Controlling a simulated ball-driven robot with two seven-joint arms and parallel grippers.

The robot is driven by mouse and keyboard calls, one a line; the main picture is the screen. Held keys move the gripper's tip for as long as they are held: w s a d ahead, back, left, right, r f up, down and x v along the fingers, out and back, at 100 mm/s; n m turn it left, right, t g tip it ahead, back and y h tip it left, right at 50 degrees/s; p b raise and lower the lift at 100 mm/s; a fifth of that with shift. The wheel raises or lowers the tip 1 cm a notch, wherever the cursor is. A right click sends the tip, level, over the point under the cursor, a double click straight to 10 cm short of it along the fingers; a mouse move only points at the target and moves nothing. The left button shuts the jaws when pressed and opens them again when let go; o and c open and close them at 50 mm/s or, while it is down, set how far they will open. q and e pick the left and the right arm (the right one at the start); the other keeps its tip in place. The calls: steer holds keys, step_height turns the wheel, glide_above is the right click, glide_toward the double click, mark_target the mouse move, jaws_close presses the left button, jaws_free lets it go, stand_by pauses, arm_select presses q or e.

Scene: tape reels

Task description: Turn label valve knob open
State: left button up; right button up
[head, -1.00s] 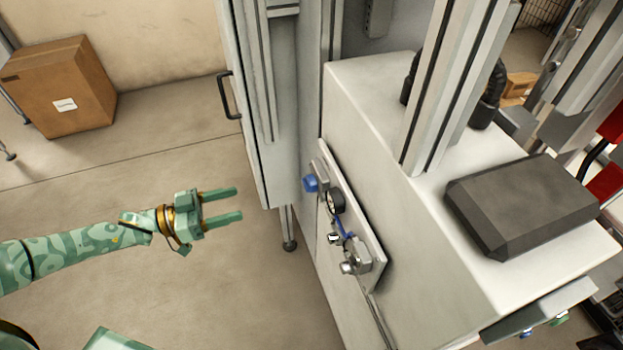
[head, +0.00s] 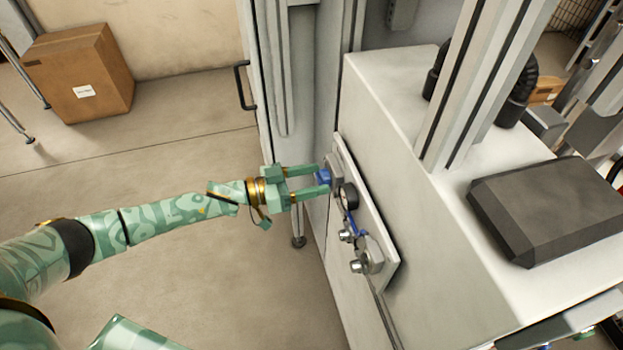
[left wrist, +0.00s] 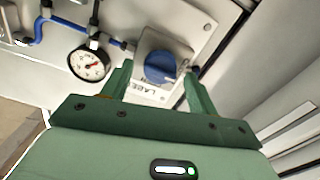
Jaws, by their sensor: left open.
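The blue valve knob (head: 323,177) sits at the upper end of a pale panel (head: 372,225) on the machine's side. In the left wrist view the knob (left wrist: 160,67) is round and blue on a grey block, above a partly covered label reading "LABE". My left gripper (head: 323,180) is open, its two green fingers reaching to either side of the knob. In the left wrist view the fingers (left wrist: 157,75) also stand left and right of it; I cannot tell whether they touch it. My right gripper is not in view.
A round gauge (left wrist: 88,64) and blue tubing (left wrist: 60,22) are close beside the knob. A cabinet with a black handle (head: 244,86) stands behind. A cardboard box (head: 80,75) lies at the back left.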

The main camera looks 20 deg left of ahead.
arm_select(q)
steer(key=shift+c, duration=0.3)
steer(key=c, duration=0.9)
steer(key=shift+m, duration=0.3)
steer(key=m, duration=0.3)
steer(key=shift+d+m, duration=0.1)
steer(key=shift+m, duration=0.3)
steer(key=m, duration=0.6)
steer(key=m+b, duration=0.1)
steer(key=m, duration=0.6)
steer(key=shift+s+f+b, duration=0.2)
steer(key=shift+b, duration=0.1)
steer(key=shift+m, duration=0.4)
